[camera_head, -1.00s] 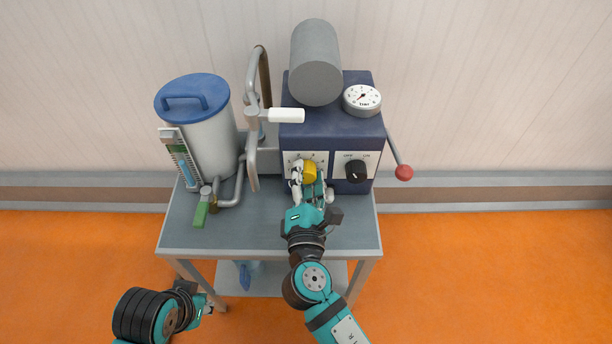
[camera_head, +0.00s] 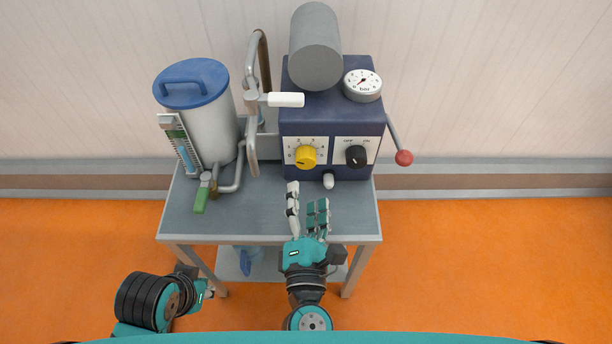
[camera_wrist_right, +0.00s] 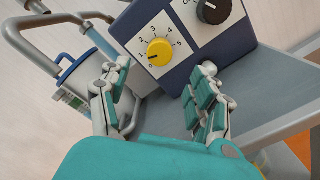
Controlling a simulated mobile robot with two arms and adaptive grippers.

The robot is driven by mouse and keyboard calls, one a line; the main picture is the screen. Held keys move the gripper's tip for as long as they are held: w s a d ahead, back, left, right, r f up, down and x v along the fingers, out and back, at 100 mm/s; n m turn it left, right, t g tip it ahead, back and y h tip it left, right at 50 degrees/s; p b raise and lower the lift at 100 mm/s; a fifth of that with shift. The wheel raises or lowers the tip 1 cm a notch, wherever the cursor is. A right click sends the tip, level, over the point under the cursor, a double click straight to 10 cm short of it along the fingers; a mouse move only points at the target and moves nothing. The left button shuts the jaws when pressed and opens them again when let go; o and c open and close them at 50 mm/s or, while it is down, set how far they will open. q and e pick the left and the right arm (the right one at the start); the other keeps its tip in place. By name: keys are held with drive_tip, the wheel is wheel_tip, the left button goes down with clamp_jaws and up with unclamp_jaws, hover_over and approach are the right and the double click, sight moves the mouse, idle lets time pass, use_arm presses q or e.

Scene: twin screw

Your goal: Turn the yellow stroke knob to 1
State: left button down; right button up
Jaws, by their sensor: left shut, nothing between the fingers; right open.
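The yellow stroke knob (camera_head: 306,156) is on the left white plate on the front of the dark blue pump box (camera_head: 330,115). In the right wrist view, the yellow knob (camera_wrist_right: 159,52) has a dial numbered up to 5. Its dark mark points to the lower left; I cannot tell exactly which number it meets. My right gripper (camera_head: 306,198) is open and empty, in front of and below the knob, apart from it. In the wrist view its fingers (camera_wrist_right: 163,78) stand either side below the knob. My left gripper (camera_head: 209,293) is shut and empty, low at the left, off the table.
A black OFF/ON knob (camera_head: 356,156) is right of the yellow one. A red-tipped lever (camera_head: 403,158) sticks out at the right. A blue-lidded canister (camera_head: 205,115), pipes and a green-handled valve (camera_head: 201,198) stand at the left. The grey table's (camera_head: 245,215) front is clear.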

drive_tip(key=shift+s, duration=1.55)
